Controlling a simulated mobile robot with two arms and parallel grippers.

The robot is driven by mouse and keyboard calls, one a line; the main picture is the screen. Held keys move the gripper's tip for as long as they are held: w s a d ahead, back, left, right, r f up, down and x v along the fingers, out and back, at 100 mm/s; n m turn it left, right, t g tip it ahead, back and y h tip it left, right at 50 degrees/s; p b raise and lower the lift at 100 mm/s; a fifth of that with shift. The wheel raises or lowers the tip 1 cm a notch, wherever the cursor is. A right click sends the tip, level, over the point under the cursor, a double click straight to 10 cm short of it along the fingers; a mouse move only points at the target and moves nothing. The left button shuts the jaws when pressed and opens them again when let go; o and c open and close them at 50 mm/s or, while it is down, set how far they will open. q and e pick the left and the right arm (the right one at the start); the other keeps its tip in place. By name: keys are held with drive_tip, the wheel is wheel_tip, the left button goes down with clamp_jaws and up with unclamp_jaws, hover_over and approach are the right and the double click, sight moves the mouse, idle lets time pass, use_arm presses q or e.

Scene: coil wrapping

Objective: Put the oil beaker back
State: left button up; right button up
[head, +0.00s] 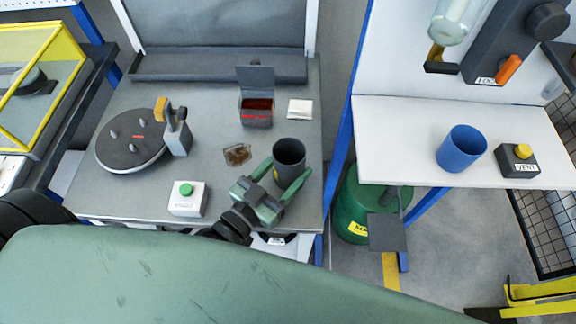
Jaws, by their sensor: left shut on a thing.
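A dark grey beaker (289,153) stands upright at the right front of the grey table (215,100). My left gripper (284,174) has its green fingers on either side of this beaker and is shut on it. I cannot tell whether the beaker's base touches the table. Its inside looks dark, and its contents cannot be made out. A blue beaker (461,148) stands on the white shelf (400,130) to the right, away from the gripper. My right gripper is not in view.
A brown patch (237,154) lies left of the beaker. A green-button box (187,198), a round turntable (130,142), an open red-lined box (256,105) and a white pad (300,109) are on the table. A VENT button box (519,162) sits beside the blue beaker. A green drum (360,212) stands below.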

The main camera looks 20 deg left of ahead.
use_arm(q)
drive_tip(key=shift+f, duration=0.1)
drive_tip(key=o, duration=1.7)
drive_tip(key=shift+s+a, duration=0.1)
drive_tip(key=shift+s, duration=0.25)
drive_tip(key=b+v, duration=0.2)
drive_tip(key=v, duration=0.9)
drive_tip(key=shift+s, duration=0.15)
